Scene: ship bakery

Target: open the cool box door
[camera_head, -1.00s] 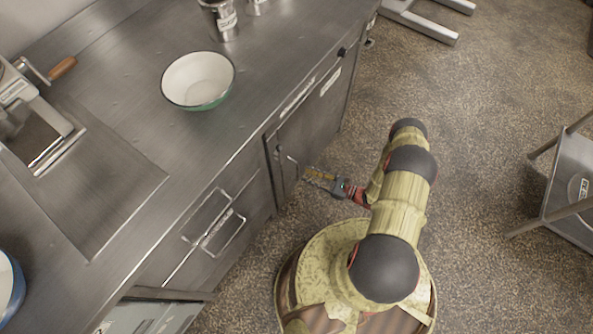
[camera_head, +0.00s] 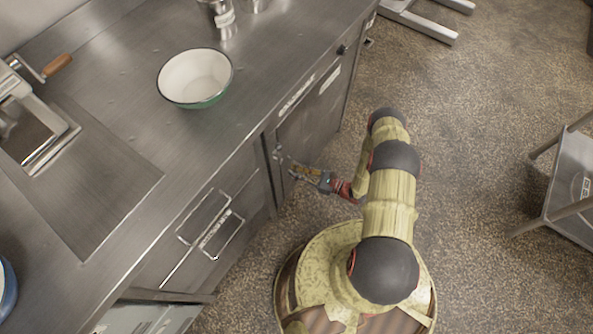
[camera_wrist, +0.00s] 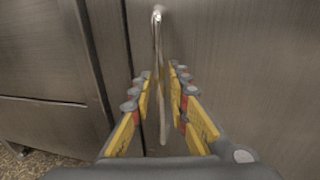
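The cool box door is likely the grey metal cabinet door (camera_head: 312,120) below the counter's front edge; it looks closed. It also fills the right of the wrist view (camera_wrist: 245,75). Its thin upright bar handle (camera_wrist: 158,35) stands near the door's left edge. My gripper (camera_head: 294,169) is at this handle. In the wrist view, the yellow and grey fingers of my gripper (camera_wrist: 159,70) are spread, one on each side of the bar. Small gaps show between bar and fingers, so it looks open. Contact at the fingertips cannot be told.
A drawer with a rectangular handle (camera_head: 211,222) lies left of the door. A white and green bowl (camera_head: 195,78) and a metal canister (camera_head: 222,18) stand on the counter (camera_head: 120,120). A metal stand (camera_head: 570,185) is at the right. The floor (camera_head: 480,110) between is clear.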

